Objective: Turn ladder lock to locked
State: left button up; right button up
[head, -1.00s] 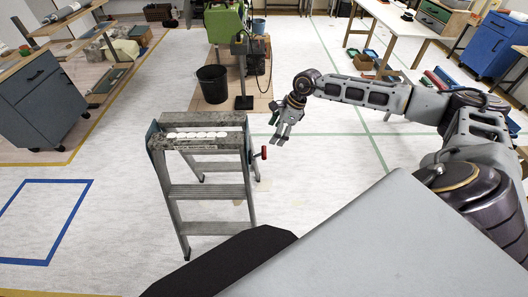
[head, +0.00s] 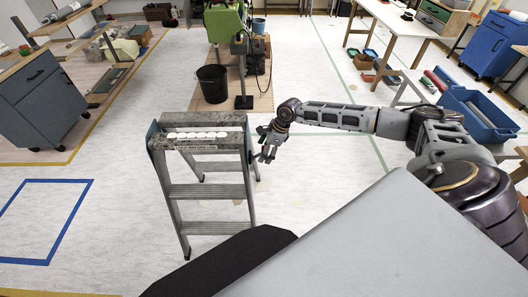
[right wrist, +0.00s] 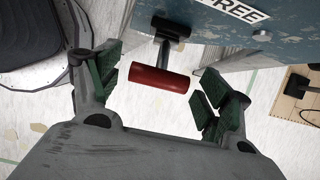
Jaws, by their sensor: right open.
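The metal stepladder (head: 208,192) stands upright on the floor in the head view. Its lock has a red cylindrical handle (right wrist: 159,80) on a dark stem, on the ladder's blue-grey side, in the right wrist view. A white label reading "FREE" (right wrist: 243,10) is above it to the right. My right gripper (head: 266,155) is beside the ladder's right side, near its top. It is open, with the red handle between its green-padded fingers and visible gaps on both sides. In the head view the gripper hides the handle. My left gripper is not in view.
White discs (head: 197,135) lie on the ladder's top. A black bucket (head: 212,84) and a green machine (head: 226,22) stand behind it. A blue crate (head: 478,115) is at the right, beyond my right arm. The floor around the ladder is mostly clear.

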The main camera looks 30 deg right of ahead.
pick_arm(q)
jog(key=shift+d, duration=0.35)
pick_arm(e)
jog(key=shift+w+a+f, duration=0.1)
jog(key=shift+a+f, duration=0.05)
jog(key=shift+f, duration=0.3)
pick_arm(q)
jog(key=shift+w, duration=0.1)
pick_arm(e)
jog(key=c, duration=1)
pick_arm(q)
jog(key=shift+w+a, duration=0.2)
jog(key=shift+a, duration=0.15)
